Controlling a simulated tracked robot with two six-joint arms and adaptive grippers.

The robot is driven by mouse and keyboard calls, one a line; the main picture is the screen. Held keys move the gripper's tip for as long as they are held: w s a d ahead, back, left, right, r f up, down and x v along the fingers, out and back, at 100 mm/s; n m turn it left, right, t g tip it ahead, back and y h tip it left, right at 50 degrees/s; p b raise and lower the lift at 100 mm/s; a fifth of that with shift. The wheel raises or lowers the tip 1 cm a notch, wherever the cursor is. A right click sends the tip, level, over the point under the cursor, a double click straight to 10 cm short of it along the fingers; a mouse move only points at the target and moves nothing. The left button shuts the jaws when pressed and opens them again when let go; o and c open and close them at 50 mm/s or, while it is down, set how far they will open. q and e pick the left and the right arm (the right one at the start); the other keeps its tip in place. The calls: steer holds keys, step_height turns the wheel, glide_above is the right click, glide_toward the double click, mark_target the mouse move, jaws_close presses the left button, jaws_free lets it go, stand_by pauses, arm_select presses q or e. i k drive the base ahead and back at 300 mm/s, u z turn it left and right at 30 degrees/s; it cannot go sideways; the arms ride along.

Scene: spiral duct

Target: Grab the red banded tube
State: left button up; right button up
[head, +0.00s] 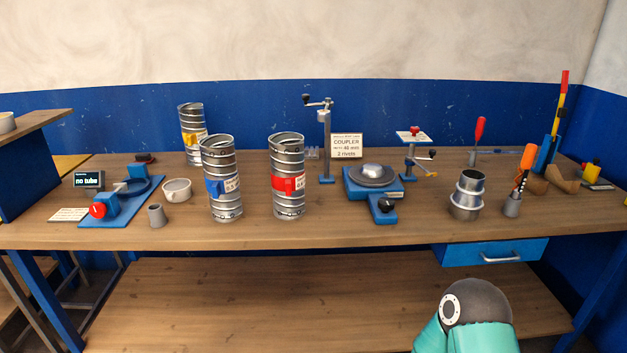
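The red banded tube (288,184) stands upright on the workbench, near the middle. A yellow banded tube (191,128) stands farther back on the left, partly hidden behind the blue one. Part of my arm shows at the bottom right, below the bench front. Neither gripper's fingers are in view.
A blue turntable device (384,209) stands right of the red tube, near a coupler sign (346,146). A white bowl (177,190) and small grey cup (157,215) stand left. The bench front before the red tube is clear.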

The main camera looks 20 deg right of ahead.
mark_target(287, 148)
steer(key=u, duration=0.1)
steer(key=i, duration=0.95)
steer(key=z, duration=0.2)
steer(key=k, duration=0.85)
steer(key=u, duration=0.2)
steer(key=i, duration=0.75)
